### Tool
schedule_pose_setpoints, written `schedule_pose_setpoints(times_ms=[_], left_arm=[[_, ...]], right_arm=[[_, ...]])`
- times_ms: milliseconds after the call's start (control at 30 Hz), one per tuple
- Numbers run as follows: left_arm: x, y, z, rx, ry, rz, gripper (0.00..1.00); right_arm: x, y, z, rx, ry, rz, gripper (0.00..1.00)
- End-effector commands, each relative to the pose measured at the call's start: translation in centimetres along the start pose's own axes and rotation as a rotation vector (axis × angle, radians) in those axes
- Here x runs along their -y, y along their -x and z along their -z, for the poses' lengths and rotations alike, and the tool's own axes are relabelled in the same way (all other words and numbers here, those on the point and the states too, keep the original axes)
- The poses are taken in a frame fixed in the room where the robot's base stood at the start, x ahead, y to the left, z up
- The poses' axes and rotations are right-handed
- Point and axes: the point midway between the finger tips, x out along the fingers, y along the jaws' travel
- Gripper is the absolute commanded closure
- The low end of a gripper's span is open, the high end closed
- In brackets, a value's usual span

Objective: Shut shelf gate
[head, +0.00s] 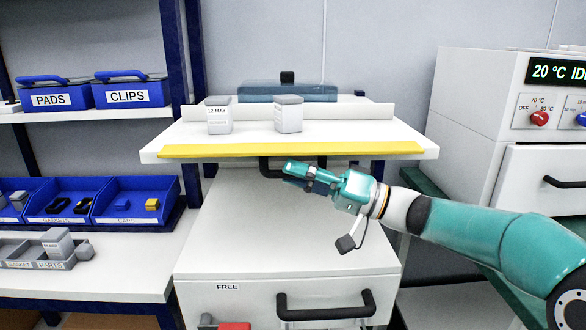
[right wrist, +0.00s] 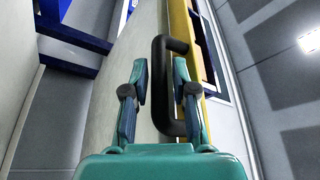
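The shelf gate, a white panel with a yellow front strip (head: 300,150), lies roughly level at the front of the shelf in the head view. Its black handle (head: 268,167) hangs below the yellow strip and is partly hidden by my right gripper (head: 297,174). In the right wrist view the handle (right wrist: 157,90) lies in line with the gap between the fingers of my right gripper (right wrist: 160,75). The fingers are apart, and I cannot tell whether they touch the handle. The yellow strip (right wrist: 183,20) also shows there. My left gripper is out of view.
Two grey boxes, one labelled 12 MAY (head: 218,116) and another (head: 288,115), stand on the shelf. A white drawer cabinet (head: 235,260) is below. Blue bins (head: 130,92) are at left, an oven-like unit (head: 480,90) at right.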

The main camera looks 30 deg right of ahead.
Motion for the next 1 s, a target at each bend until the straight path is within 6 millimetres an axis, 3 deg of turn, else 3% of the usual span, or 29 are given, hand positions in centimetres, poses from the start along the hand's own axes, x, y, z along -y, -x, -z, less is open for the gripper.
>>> schedule_pose_setpoints(times_ms=[167, 367, 1000], left_arm=[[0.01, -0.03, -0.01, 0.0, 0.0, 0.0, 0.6], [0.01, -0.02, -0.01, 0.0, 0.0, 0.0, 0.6], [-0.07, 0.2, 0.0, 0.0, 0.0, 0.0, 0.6]], right_arm=[[-0.04, -0.21, -0.11, 0.003, -0.001, 0.002, 0.73], [-0.04, -0.27, -0.12, 0.004, -0.001, 0.003, 1.0], [0.31, -0.39, -0.23, 0.006, -0.046, -0.012, 1.0]])
